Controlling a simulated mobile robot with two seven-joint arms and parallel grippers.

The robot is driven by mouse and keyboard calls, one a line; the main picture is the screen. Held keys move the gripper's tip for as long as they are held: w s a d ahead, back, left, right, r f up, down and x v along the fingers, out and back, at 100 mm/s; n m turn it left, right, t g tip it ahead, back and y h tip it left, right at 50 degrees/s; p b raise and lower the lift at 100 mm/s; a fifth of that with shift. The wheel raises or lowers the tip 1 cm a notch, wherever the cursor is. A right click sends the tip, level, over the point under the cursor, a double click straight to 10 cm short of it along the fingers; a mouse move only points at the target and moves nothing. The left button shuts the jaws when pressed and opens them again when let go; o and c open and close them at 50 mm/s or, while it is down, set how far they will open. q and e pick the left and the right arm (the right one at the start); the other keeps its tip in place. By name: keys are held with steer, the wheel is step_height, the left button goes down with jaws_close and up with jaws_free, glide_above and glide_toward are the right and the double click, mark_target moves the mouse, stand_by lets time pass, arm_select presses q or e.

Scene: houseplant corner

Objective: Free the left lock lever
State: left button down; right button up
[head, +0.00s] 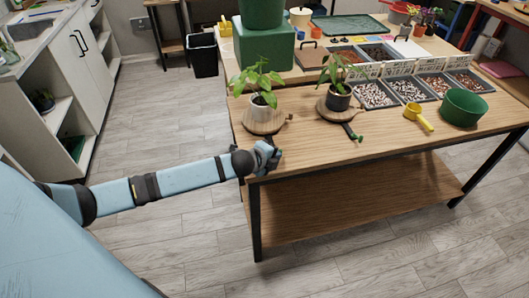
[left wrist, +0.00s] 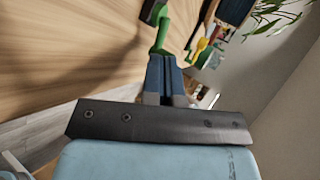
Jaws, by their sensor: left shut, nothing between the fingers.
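Two round wooden turntables stand on the table, each with a potted plant. The left turntable (head: 262,127) holds a plant in a white pot (head: 260,108). Its dark lever runs toward my left gripper (head: 272,157), which hides the lever's end in the head view. The right turntable (head: 337,111) has a lever with a green tip (head: 355,135). In the left wrist view my left gripper (left wrist: 166,62) is shut and empty. A green lever grip (left wrist: 162,36), likely the left lever's, lies just beyond the fingertips; contact cannot be told. My right gripper is out of view.
A yellow scoop (head: 418,116) and a green bowl (head: 463,107) lie to the right on the table. Trays of pebbles (head: 408,89) stand behind them. A large green container (head: 265,48) stands at the back left. The table's front right (head: 400,150) is clear.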

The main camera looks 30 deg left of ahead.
arm_select(q)
steer(key=shift+w+d+r+n+y+p, duration=0.1)
steer(key=shift+d+n+y+p, duration=0.15)
steer(key=shift+n+y, duration=0.25)
steer(key=shift+w+d+n+y+p, duration=0.1)
steer(key=shift+d+n+y+p, duration=0.15)
steer(key=shift+n+y, duration=0.2)
steer(key=shift+w+d+n+y+p, duration=0.3)
steer(key=shift+w+d+n+y, duration=0.05)
steer(key=shift+n+y, duration=0.55)
steer(key=n+y, duration=0.1)
steer(key=w+n+y, duration=0.1)
steer(key=shift+d+n+g+y+p, duration=0.3)
steer(key=shift+n+g+y, duration=0.05)
steer(key=shift+g, duration=0.05)
steer(key=w+n+g+y, duration=0.1)
steer(key=n+y, duration=0.1)
steer(key=w+n+g+y, duration=0.1)
steer(key=n, duration=0.1)
steer(key=shift+d+y, duration=0.2)
steer(key=shift+y, duration=0.2)
steer(key=shift+a, duration=0.1)
steer(key=shift+s+a, duration=0.1)
steer(key=shift+a, duration=0.05)
steer(key=shift+s+a+p, duration=0.2)
steer(key=shift+a+p, duration=0.2)
steer(key=shift+a, duration=0.25)
